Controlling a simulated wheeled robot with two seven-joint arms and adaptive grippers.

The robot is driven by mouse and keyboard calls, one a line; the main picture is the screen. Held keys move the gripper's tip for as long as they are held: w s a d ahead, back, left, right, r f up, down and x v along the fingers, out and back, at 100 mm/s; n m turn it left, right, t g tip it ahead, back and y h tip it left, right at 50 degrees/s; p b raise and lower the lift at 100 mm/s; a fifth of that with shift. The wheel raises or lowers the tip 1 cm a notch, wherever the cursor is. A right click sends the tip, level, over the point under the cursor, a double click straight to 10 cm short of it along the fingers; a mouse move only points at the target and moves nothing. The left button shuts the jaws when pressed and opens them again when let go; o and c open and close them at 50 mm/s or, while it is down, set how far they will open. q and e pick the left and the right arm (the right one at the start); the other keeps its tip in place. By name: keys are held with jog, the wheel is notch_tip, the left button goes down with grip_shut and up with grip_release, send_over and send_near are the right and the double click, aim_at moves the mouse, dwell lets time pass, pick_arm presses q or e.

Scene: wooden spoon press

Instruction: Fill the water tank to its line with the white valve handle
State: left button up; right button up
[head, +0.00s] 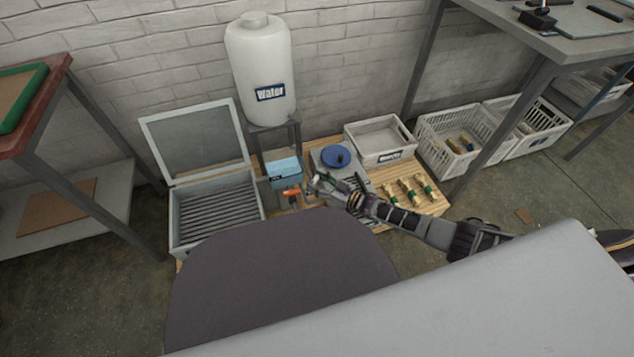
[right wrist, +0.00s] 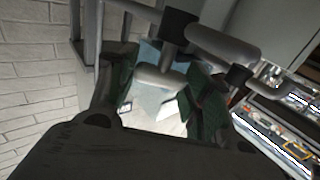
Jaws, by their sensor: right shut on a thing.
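The white water barrel (head: 262,75), labelled "Water", stands on a grey stand in the head view. The small tank (head: 286,173) with light blue contents sits below it; its fill line is too small to make out. My right gripper (head: 316,186) is just right of the tank. Grey pipework (right wrist: 225,48) runs close above the fingers. An orange-red handle (head: 291,192) is in front of the tank. My left gripper is not in view.
An open grey box with slats (head: 218,215) is left of the tank. A blue round lid (head: 335,156), a white tray (head: 381,141), several green-and-tan pieces (head: 407,191) and white crates (head: 450,138) lie to the right. Table legs flank the area.

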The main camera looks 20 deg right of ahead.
jog(key=shift+n+g+y, duration=0.5)
jog(key=shift+g+y, duration=0.1)
jog(key=o, duration=1)
jog(key=shift+d, duration=0.1)
jog(key=shift+s+d, duration=0.1)
jog(key=shift+v, duration=5.9)
